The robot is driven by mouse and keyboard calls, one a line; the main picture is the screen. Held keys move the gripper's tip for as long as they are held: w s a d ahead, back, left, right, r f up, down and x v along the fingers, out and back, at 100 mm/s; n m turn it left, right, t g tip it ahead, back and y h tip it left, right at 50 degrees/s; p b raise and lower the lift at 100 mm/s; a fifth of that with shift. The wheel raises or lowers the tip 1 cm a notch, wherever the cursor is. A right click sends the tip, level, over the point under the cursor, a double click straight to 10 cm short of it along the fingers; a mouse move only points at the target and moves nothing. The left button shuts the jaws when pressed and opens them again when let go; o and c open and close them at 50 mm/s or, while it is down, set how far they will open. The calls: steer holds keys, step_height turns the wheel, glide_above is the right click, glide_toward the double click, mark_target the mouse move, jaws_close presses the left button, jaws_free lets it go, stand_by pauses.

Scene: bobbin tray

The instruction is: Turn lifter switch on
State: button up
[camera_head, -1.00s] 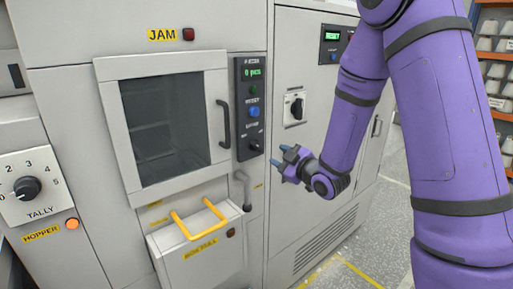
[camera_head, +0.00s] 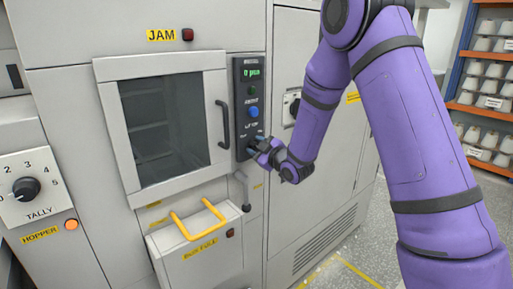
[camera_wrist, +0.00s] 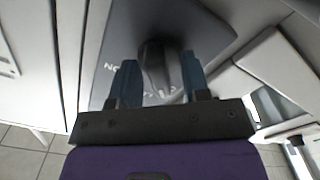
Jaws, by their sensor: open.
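The lifter switch is on the lower part of the dark control panel (camera_head: 250,95), to the right of the glass door. In the head view my gripper (camera_head: 257,147) is at the panel's lower end and mostly covers the switch. In the wrist view the dark knob of the switch (camera_wrist: 153,62) lies between the two blue fingers of my gripper (camera_wrist: 157,78). The fingers are apart, one on each side of the knob. I cannot tell whether they touch it. Small white lettering shows on the panel around the knob.
A blue button (camera_head: 254,112) and a green display (camera_head: 251,72) are above the switch. A black door handle (camera_head: 223,124) is just left of the panel, and a grey lever (camera_head: 243,190) is below. A yellow-handled drawer (camera_head: 198,250) is lower left.

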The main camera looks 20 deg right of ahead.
steer(key=shift+w, duration=0.1)
jaws_close()
steer(key=shift+m, duration=0.3)
steer(key=m, duration=0.3)
steer(key=shift+d+m, duration=0.1)
steer(key=shift+m, duration=0.3)
steer(key=m, duration=0.3)
steer(key=shift+m, duration=0.3)
steer(key=m, duration=0.4)
steer(key=shift+w+d, duration=0.1)
steer(key=shift+d, duration=0.05)
steer(key=shift+m, duration=1.9)
